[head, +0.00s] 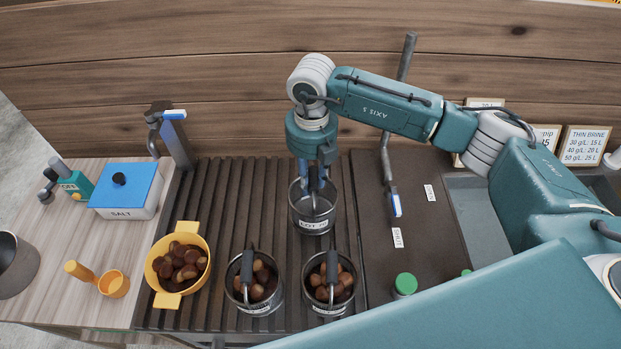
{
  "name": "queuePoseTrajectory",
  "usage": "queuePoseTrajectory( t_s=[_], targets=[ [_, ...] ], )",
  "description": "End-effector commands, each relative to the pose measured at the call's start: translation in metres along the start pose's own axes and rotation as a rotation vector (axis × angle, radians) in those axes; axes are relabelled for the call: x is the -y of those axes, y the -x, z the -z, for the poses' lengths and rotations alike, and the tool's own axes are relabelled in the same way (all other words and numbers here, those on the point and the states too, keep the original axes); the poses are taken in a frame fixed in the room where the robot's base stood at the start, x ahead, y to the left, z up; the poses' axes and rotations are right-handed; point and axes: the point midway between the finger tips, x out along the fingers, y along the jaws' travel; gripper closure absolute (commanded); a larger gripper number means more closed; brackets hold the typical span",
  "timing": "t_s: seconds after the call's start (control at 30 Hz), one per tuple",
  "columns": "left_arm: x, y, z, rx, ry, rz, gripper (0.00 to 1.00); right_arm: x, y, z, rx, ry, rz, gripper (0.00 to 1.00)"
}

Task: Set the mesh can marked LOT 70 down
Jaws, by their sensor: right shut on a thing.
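The mesh can with a label reading LOT 70 (313,224) is over the back right part of the dark slatted rack (220,215). My right gripper (314,188) comes down from above and is shut on the can, with its fingers at the can's rim and handle area. The can looks upright, and its inside looks grey with no chestnuts that I can make out. I cannot tell whether its base touches the slats. My left gripper is not in view.
Two mesh cans of chestnuts, a left one (250,306) and a right one (330,307), stand at the rack's front. A yellow colander (205,240) of chestnuts is at left. The rack's back left is clear.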

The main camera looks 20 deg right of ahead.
Motion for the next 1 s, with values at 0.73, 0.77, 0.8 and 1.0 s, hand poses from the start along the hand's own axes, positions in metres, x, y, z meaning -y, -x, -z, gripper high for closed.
queuePoseTrajectory(
  t_s=[0.73,0.77,0.8,1.0],
  targets=[
    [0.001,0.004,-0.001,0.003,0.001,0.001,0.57,0.0,-0.022,0.0,0.001,0.001,0.0,0.55],
    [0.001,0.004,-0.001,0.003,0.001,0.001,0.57,0.0,-0.022,-0.001,0.001,0.001,0.0,0.55],
    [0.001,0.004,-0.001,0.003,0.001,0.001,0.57,0.0,-0.022,0.0,0.001,0.001,0.0,0.55],
    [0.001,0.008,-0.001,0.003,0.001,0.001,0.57,0.0,-0.016,-0.001,0.001,0.0,-0.001,0.55]
  ],
)
